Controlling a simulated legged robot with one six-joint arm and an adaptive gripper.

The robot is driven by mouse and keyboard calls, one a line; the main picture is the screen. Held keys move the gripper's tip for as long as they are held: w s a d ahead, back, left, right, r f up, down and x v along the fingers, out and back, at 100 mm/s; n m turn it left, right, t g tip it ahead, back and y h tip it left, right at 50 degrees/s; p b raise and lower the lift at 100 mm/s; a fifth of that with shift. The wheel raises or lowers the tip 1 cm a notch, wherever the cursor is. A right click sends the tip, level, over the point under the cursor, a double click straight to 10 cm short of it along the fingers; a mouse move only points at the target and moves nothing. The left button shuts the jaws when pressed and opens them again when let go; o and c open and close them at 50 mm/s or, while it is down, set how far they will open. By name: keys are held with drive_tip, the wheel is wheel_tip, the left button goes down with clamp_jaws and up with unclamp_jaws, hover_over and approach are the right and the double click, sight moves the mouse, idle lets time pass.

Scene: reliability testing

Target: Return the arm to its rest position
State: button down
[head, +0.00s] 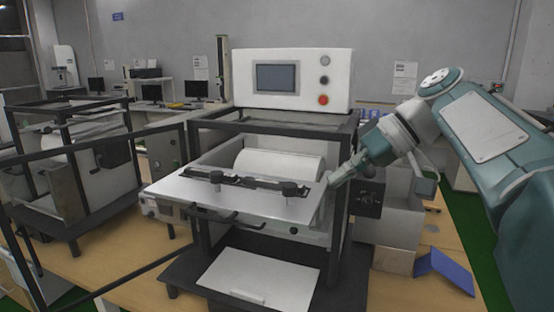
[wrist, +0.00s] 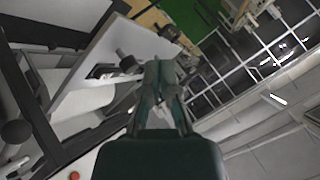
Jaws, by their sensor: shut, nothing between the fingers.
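My arm (head: 485,135) comes in from the right in the head view, bent at the elbow, teal and light grey. My gripper (head: 333,181) points down and left at the right edge of the test machine's flat grey lid (head: 245,200). I cannot tell whether it touches the lid. In the wrist view my gripper (wrist: 160,70) has its fingers together with nothing between them. The lid also shows in the wrist view (wrist: 85,65), tilted, with a dark knob beside the fingers.
The machine has a white control box (head: 325,75) with a screen and a red button. A white plate (head: 260,277) lies in front. A second framed machine (head: 75,180) stands at the left. Green floor shows beyond the table at right.

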drive_tip(key=s+d+f+m+t+h, duration=0.2)
drive_tip(key=s+f+m+h, duration=0.1)
drive_tip(key=s+f, duration=0.6)
drive_tip(key=s+d+f+m+t+h, duration=0.2)
drive_tip(key=s+f+h, duration=0.4)
drive_tip(key=f, duration=0.9)
drive_tip(key=s+d+m, duration=0.1)
drive_tip(key=s, duration=0.1)
drive_tip(key=shift+s+f+m+h, duration=0.15)
drive_tip(key=shift+s+m+h, duration=0.15)
drive_tip(key=shift+s+m, duration=0.1)
